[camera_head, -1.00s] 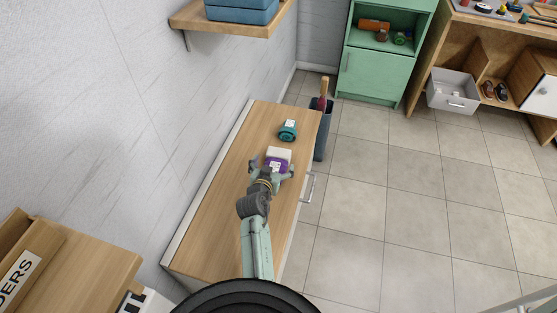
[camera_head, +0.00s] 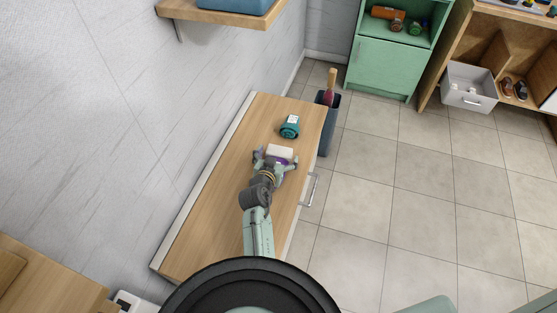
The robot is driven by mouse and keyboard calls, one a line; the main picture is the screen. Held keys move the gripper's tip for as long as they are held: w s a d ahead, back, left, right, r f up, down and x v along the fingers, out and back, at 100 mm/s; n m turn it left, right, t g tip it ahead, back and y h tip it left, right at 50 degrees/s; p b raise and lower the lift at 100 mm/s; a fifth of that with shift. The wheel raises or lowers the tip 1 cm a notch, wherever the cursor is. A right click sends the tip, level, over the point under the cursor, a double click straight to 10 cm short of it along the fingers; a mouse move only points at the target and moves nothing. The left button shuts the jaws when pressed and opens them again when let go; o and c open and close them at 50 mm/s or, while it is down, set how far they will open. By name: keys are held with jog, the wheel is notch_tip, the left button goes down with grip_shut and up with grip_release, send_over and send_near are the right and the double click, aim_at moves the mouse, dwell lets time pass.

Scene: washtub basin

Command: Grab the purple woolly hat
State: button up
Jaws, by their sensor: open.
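The purple woolly hat (camera_head: 280,161) is on the wooden cabinet top, mostly hidden by my gripper; a purple part shows below a whitish part. My gripper (camera_head: 274,158) is open, with its fingers on either side of the hat. I cannot tell whether the fingers touch it. A teal hat-like item (camera_head: 290,126) with a white label lies just beyond it on the same top.
The wooden cabinet top (camera_head: 215,205) is otherwise clear, with a wall along its left. A dark bin (camera_head: 328,128) stands by its far right corner. A wooden shelf (camera_head: 225,16) juts from the wall above. Tiled floor (camera_head: 430,200) lies free to the right.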

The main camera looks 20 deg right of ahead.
jog(key=shift+s+r, duration=0.1)
jog(key=shift+c, duration=0.2)
jog(key=c, duration=1.2)
